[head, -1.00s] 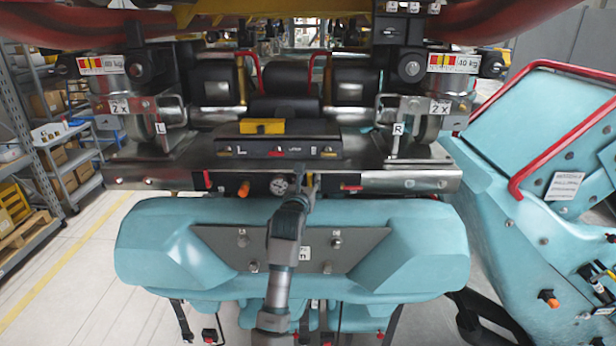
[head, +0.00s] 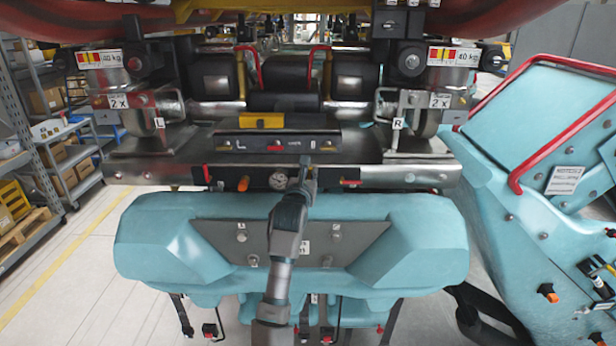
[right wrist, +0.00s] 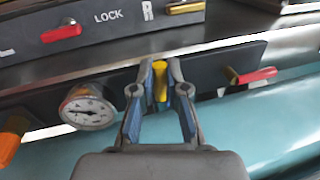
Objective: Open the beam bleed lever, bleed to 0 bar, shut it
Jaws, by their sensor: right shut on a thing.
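My right gripper (head: 308,170) reaches up to the dark panel on the front of the beam. In the right wrist view its fingertips (right wrist: 161,82) are closed around a short yellow lever (right wrist: 160,80), which I take for the bleed lever. The lever stands roughly upright in that picture, and its base is partly hidden by the fingers. A round white pressure gauge (right wrist: 88,107) sits just left of the gripper; it also shows in the head view (head: 278,180). Its needle is too small to read surely. My left gripper is not in view.
An orange knob (head: 243,183) is left of the gauge, and a red lever (right wrist: 255,75) is right of the gripper. Above is a LOCK panel (head: 275,146) with small levers. A turquoise padded body (head: 150,240) lies below; a red-railed turquoise seat (head: 550,120) stands right.

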